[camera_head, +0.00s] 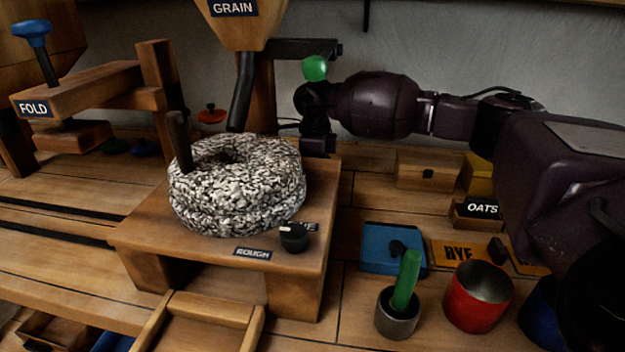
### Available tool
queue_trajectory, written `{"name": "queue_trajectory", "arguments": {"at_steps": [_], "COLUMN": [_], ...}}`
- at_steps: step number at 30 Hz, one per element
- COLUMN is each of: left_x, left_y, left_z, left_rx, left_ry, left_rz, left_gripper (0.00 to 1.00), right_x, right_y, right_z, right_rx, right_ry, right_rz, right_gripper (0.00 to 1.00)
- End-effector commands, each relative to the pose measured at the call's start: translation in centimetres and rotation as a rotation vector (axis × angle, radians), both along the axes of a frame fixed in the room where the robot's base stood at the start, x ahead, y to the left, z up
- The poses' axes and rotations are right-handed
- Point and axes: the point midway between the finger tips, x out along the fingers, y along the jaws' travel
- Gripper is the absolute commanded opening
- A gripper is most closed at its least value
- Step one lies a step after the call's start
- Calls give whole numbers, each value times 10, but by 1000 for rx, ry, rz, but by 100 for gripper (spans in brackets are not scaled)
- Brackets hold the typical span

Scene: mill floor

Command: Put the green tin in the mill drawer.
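No green tin can be made out for certain. A rounded green thing (315,68) shows just above the end of my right arm; I cannot tell what it is or whether it touches the arm. The mill (222,248) is a wooden stand with a speckled round stone. A wooden drawer (211,308) sticks out below its front, cut off by the bottom edge; its visible inside looks empty. My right gripper (318,142) is small and dark behind the mill, at the end of the arm from the right; its fingers are not clear. My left gripper is out of view.
At the right are a grey cup (398,322) with a green-handled tool, a red cup (477,297), a blue box (393,262), an RYE card (460,252) and a wooden box (427,170). A grain hopper (240,28) hangs above the stone. A FOLD press (75,90) stands left.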

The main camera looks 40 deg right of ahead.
Motion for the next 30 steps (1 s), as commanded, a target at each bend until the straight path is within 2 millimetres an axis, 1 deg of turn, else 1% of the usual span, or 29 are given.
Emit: {"name": "queue_trajectory", "arguments": {"at_steps": [1, 2, 9, 11, 18, 19, 26, 29, 30], "left_x": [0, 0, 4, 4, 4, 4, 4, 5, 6], "left_y": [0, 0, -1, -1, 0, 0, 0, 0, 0], "left_z": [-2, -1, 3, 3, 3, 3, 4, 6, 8], "left_rx": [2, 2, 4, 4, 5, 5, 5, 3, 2], "left_ry": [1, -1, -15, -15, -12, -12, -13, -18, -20], "left_rz": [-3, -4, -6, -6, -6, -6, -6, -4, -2], "left_gripper": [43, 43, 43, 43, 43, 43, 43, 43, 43], "right_x": [0, 0, 0, 0, 0, 0, 0, 1, 0], "right_y": [0, 0, 0, 0, 0, 0, 0, 0, 0], "right_z": [-8, -10, -9, -9, -9, -9, -6, 5, 11], "right_rx": [0, -1, 0, 1, 1, 1, 0, 1, 1], "right_ry": [4, 2, -3, -2, -2, -2, -4, -7, -7], "right_rz": [0, 0, 0, 0, 0, 0, 0, 0, 0], "right_gripper": [100, 100, 100, 92, 56, 54, 54, 54, 54]}}
